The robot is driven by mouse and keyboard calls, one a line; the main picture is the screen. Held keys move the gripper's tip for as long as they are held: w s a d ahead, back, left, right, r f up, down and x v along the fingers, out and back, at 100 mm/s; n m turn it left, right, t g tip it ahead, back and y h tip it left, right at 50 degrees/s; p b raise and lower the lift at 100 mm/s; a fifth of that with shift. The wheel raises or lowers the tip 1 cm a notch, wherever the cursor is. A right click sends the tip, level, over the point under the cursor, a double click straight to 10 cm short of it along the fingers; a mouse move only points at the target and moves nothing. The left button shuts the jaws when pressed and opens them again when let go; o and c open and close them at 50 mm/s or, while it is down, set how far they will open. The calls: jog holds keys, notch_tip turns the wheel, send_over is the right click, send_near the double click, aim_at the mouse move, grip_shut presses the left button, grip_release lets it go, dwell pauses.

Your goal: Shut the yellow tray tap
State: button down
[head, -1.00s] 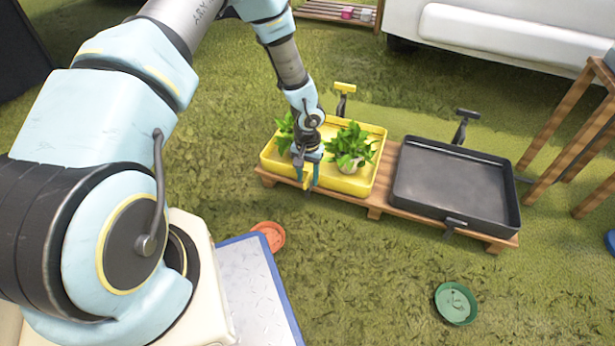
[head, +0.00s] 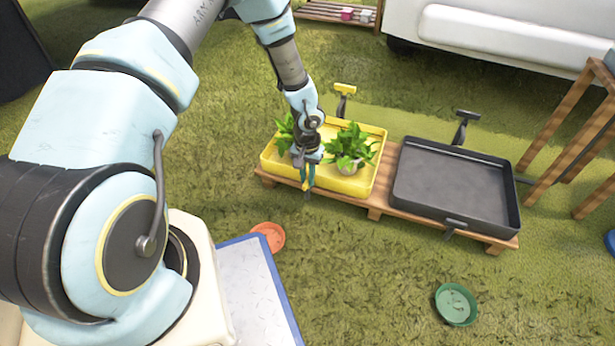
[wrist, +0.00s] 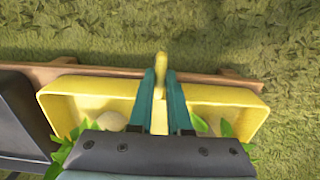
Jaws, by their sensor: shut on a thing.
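The yellow tray (head: 362,186) sits on a low wooden stand and also shows in the wrist view (wrist: 85,92). My gripper (head: 307,180) is at its near side, pointing down. In the wrist view, the fingers (wrist: 161,95) are shut on a slim yellow tap lever (wrist: 160,62) that sticks out past the tray's rim and the wooden edge. In the head view the lever is mostly hidden by the fingers. A second yellow handle (head: 345,89) stands behind the tray, apart from my gripper.
Two potted plants stand in the yellow tray, one of them (head: 351,145) right of my gripper. A dark grey tray (head: 510,200) with its own front lever (head: 454,223) is to the right. An orange saucer (head: 268,236) and green saucer (head: 456,304) lie on the grass.

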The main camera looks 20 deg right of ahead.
jog(key=shift+r+m, duration=0.1)
jog(key=shift+m, duration=0.2)
jog(key=m+p, duration=0.2)
jog(key=p, duration=0.1)
jog(key=shift+r+m, duration=0.15)
jog(key=shift+m, duration=0.25)
jog(key=m+p, duration=0.3)
jog(key=m, duration=0.2)
jog(key=m+p, duration=0.2)
jog(key=m, duration=0.3)
jog(key=shift+p, duration=0.3)
jog(key=shift+f+m+p, duration=0.2)
jog(key=shift+m+p, duration=0.45)
jog(key=shift+m, duration=1.55)
jog(key=c, duration=0.9)
grip_release()
jog(key=shift+o, duration=0.2)
